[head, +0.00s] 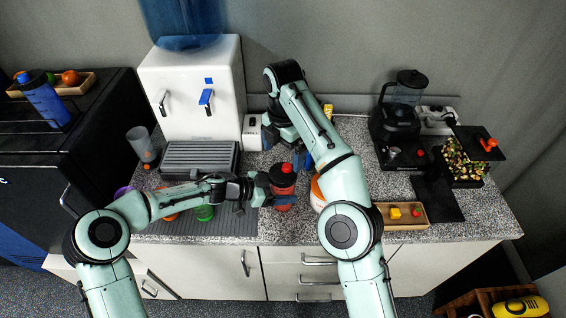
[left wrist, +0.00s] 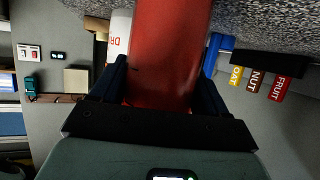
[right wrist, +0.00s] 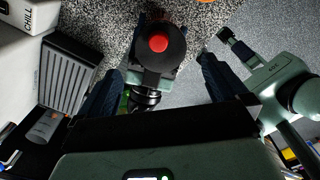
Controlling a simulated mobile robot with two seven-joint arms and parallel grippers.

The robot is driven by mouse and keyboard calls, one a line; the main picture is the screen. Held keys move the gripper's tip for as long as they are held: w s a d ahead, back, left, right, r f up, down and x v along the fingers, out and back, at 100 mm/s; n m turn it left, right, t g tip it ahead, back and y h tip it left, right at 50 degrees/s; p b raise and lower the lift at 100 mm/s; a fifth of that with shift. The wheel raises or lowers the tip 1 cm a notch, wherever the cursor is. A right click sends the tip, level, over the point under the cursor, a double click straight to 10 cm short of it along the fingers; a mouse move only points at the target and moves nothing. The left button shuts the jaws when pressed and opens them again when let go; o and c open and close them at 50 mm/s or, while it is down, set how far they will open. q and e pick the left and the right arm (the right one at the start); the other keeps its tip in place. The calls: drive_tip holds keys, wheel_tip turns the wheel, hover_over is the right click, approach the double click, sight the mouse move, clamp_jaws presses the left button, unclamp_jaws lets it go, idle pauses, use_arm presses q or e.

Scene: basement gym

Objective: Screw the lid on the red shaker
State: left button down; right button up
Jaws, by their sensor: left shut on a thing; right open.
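The red shaker (head: 284,201) stands upright near the counter's front edge, its translucent red body also filling the middle of the left wrist view (left wrist: 168,50). A black lid with a red cap (head: 283,175) sits on its top; the right wrist view shows this lid (right wrist: 150,78) from above. I cannot tell how tightly it is seated. My left gripper (head: 272,190) is shut on the shaker's body from the left. My right gripper (right wrist: 160,68) is open, its fingers apart on either side of the lid in its view. In the head view it is largely unclear.
A water dispenser (head: 192,90) stands behind left, with a grey ribbed drip tray (head: 199,159) before it. An orange-and-white tub (head: 317,193) stands close right of the shaker. A wooden tray (head: 402,224) with small blocks and a black blender (head: 402,110) are farther right.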

sight(283, 173)
drive_tip(key=shift+s+f, duration=0.1)
drive_tip(key=shift+f, duration=3.45)
drive_tip(key=c, duration=1)
drive_tip(key=m, duration=0.3)
drive_tip(key=shift+c, duration=0.3)
drive_tip(key=m, duration=0.4)
drive_tip(key=shift+m, duration=0.4)
drive_tip(key=m, duration=0.5)
drive_tip(key=shift+m, duration=0.4)
